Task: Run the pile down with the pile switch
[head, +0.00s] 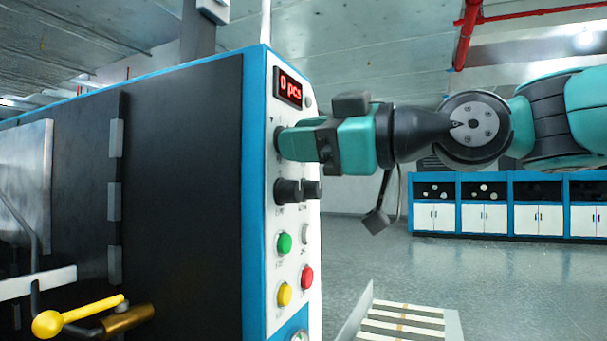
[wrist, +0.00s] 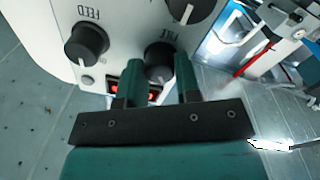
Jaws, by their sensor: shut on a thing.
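The pile switch (wrist: 160,58) is a round black knob on the white control panel, under an upside-down "PILE" label in the wrist view. My gripper (wrist: 160,78) has its two green fingers on either side of this knob and is shut on it. In the head view my gripper (head: 290,143) reaches the panel from the right, just below the red "0 pcs" display (head: 288,88). There the fingers hide the pile switch. The pile itself cannot be made out.
The "FEED" knob (wrist: 86,42) sits beside the pile switch. Below my gripper are black knobs (head: 288,191), a green button (head: 284,243), a yellow button (head: 285,294) and a red button (head: 307,277). A yellow-knobbed lever (head: 47,323) projects at lower left.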

